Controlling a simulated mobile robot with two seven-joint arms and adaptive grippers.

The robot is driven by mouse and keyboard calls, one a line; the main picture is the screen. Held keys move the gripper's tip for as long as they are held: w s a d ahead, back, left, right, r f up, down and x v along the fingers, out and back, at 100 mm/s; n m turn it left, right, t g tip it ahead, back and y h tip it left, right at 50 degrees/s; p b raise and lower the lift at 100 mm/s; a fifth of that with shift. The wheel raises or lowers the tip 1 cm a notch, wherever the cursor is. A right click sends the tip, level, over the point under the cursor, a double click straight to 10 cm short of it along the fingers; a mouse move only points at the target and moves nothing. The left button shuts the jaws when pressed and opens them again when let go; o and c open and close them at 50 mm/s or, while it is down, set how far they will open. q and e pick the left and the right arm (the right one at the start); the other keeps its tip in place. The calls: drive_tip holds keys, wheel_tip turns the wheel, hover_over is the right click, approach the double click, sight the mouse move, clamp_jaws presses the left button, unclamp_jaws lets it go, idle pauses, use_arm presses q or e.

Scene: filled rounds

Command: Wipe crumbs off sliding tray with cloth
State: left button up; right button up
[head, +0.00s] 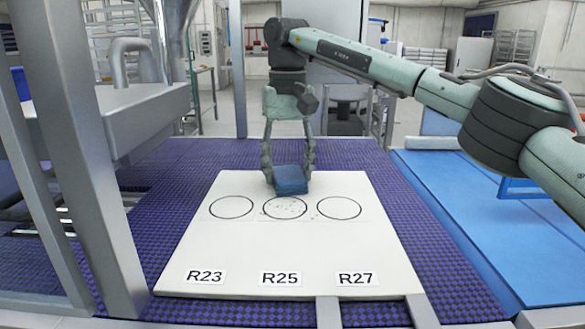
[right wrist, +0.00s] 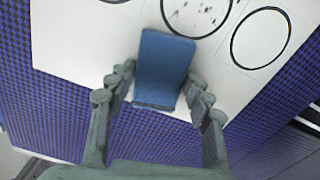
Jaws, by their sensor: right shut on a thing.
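The white tray (head: 340,252) lies on a purple checked belt and bears three drawn circles in a row over the labels R23, R25 and R27. Dark crumbs (head: 286,209) are scattered inside the middle circle, above R25; they also show in the right wrist view (right wrist: 207,14). My right gripper (head: 288,181) is shut on a folded blue cloth (head: 291,182), holding it at the back edge of the middle circle. The cloth (right wrist: 163,68) shows between the fingers in the right wrist view. Whether it touches the tray I cannot tell. My left gripper is out of view.
The purple belt (head: 160,235) surrounds the tray. A blue surface (head: 450,200) lies to the right. The front half of the tray is clear apart from the labels.

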sight(280, 178)
drive_tip(key=shift+s+b, duration=0.55)
drive_tip(key=shift+s, duration=0.9)
drive_tip(key=shift+s+f+b, duration=0.1)
drive_tip(key=shift+s+b, duration=0.55)
drive_tip(key=shift+s, duration=0.6)
drive_tip(key=shift+s+b, duration=1.25)
drive_tip(key=shift+s, duration=2.95)
drive_tip(key=shift+a+r+p, duration=0.2)
drive_tip(key=shift+a+p, duration=0.3)
drive_tip(key=shift+p, duration=0.05)
drive_tip(key=shift+w+a, duration=0.1)
drive_tip(key=shift+a, duration=0.2)
drive_tip(key=shift+w+p, duration=1.05)
drive_tip(key=shift+p, duration=0.1)
drive_tip(key=shift+w+f+p, duration=0.2)
drive_tip(key=shift+w+p, duration=0.15)
drive_tip(key=shift+w, duration=0.3)
drive_tip(key=shift+w+d+r+p, duration=0.1)
drive_tip(key=shift+w+r+p, duration=0.15)
drive_tip(key=shift+w+p, duration=0.6)
drive_tip(key=shift+w+f, duration=0.2)
drive_tip(key=shift+w, duration=0.1)
drive_tip(key=shift+w+r, duration=0.1)
drive_tip(key=shift+w, duration=2.5)
drive_tip(key=shift+w, duration=1.7)
